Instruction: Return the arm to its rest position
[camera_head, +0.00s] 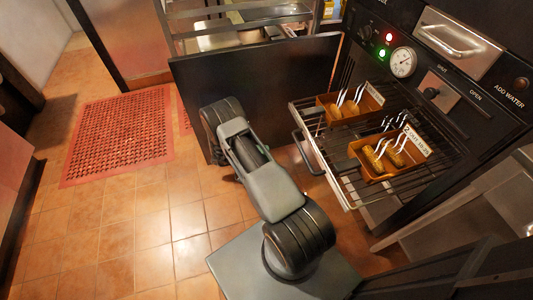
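My arm (268,190) stands on its grey base plate at the lower middle and reaches away from the camera, left of the grill. Its far joint (223,117) is in front of a dark panel. My gripper cannot be made out; it is hidden behind the arm or out of frame, so whether it holds anything does not show. My arm appears apart from the pulled-out rack.
A dark panel (265,85) stands behind my arm. A red mat (120,135) lies on the open tiled floor at left.

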